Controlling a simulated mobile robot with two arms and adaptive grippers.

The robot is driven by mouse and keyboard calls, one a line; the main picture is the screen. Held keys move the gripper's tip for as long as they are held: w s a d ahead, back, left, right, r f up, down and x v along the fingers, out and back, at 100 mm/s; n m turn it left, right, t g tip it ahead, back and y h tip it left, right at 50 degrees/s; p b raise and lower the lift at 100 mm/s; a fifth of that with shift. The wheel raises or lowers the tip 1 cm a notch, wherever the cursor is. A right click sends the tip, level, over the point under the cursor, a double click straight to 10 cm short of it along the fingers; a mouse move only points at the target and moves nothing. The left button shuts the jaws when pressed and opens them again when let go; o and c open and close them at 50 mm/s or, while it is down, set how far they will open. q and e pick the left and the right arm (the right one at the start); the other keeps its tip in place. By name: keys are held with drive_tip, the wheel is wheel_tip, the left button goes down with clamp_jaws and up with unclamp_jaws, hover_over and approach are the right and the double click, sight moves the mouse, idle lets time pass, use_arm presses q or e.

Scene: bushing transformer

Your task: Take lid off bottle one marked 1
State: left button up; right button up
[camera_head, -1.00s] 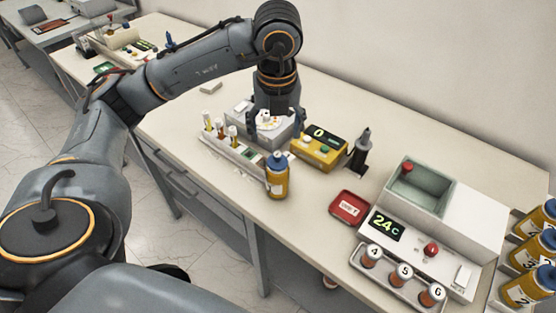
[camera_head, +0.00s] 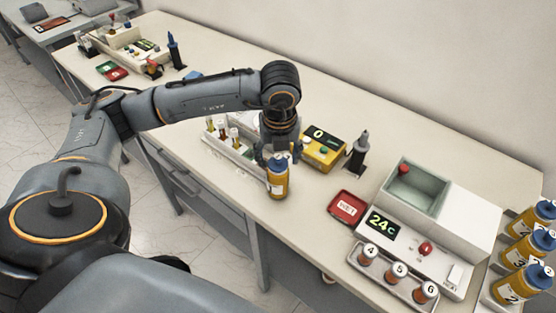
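An amber bottle with a blue lid (camera_head: 277,179) stands upright on the bench, left of the middle. The lid is still on the bottle. My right gripper is not in view.
A test tube rack (camera_head: 235,152) stands close left of the bottle, and a yellow device (camera_head: 322,150) close right behind it. A black stand (camera_head: 357,155), red tray (camera_head: 347,207) and white heater unit (camera_head: 432,225) lie further right. Several similar bottles (camera_head: 522,283) stand at the right edge.

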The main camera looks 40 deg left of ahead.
use_arm(q)
drive_tip(key=c, duration=0.6)
